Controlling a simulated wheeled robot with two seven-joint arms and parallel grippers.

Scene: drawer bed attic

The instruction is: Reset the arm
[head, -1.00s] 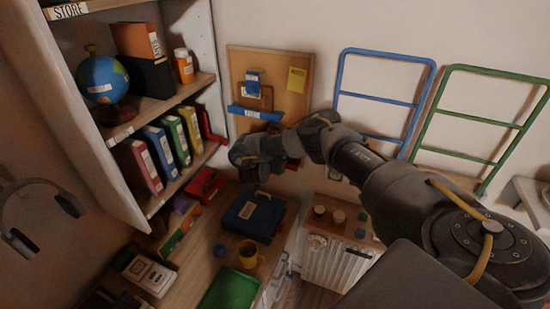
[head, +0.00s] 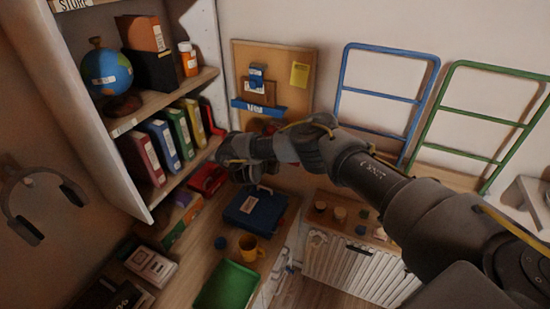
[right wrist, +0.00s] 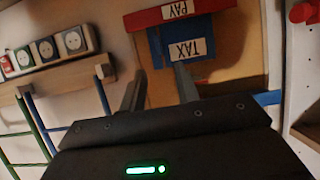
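My right arm comes in from the right in the head view and crosses in front of the cork board. Its wrist end, with the right gripper (head: 236,160), is beside the shelf unit and above the desk; the fingertips are hard to make out there. In the right wrist view the right gripper (right wrist: 160,85) has its two fingers apart, with nothing seen held between them. Beyond them are a blue holder labelled TAX (right wrist: 185,48) and a red holder labelled PAY (right wrist: 172,13). My left gripper is in neither view.
A shelf unit (head: 128,128) with a globe (head: 106,72) and binders stands left. Below are a blue box (head: 255,213), yellow mug (head: 250,248) and green tray (head: 228,287). A radiator (head: 355,268) is right of the desk. Blue and green rails (head: 430,106) line the wall.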

